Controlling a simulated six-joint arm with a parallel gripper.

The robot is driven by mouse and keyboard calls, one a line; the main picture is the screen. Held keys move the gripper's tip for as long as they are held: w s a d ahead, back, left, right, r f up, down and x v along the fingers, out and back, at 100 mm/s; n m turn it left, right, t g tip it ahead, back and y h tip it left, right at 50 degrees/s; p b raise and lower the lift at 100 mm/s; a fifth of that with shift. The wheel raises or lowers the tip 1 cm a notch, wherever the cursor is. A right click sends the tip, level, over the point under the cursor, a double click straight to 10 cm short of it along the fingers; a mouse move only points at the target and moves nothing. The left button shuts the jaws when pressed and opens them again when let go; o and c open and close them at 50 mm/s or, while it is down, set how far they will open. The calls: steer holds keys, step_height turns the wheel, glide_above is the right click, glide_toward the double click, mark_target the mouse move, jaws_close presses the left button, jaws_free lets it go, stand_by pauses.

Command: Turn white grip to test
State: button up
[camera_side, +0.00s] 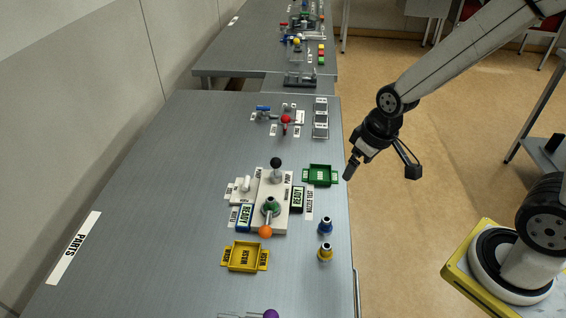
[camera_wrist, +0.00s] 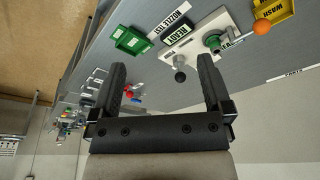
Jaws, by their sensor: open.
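The white grip (camera_side: 242,185) sits on a small white plate at the left of the white panel (camera_side: 264,226) on the table, in the side view. Lettering beside it is too small to read. In the wrist view I cannot make out the white grip. My gripper (camera_side: 351,172) hangs right of the panel, past the table's right edge, apart from everything. In the wrist view my gripper (camera_wrist: 162,85) shows two spread black fingers with nothing between them.
A black-knobbed lever (camera_side: 276,163) and an orange-knobbed lever (camera_side: 265,231) stand on the panel. A green tray (camera_side: 320,175), a yellow WASH tray (camera_side: 243,257), a blue nozzle (camera_side: 325,226) and a yellow nozzle (camera_side: 325,252) surround it. The table's left side is clear.

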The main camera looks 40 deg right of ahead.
steer(key=w+a+f+n+y, duration=0.1)
steer(key=w+a+f+n, duration=0.15)
steer(key=w, duration=0.45)
steer(key=w+a+f+n, duration=0.1)
steer(key=w+a+n, duration=0.15)
steer(key=w, duration=0.35)
steer(key=n+y, duration=0.2)
steer(key=n, duration=0.1)
glide_toward(247, 181)
steer(key=f, duration=0.1)
steer(key=shift+a, duration=0.3)
steer(key=shift+f, duration=0.1)
steer(key=shift+x, duration=3.75)
steer(key=shift+w, duration=0.1)
steer(key=shift+d, duration=0.1)
steer(key=c, duration=1.3)
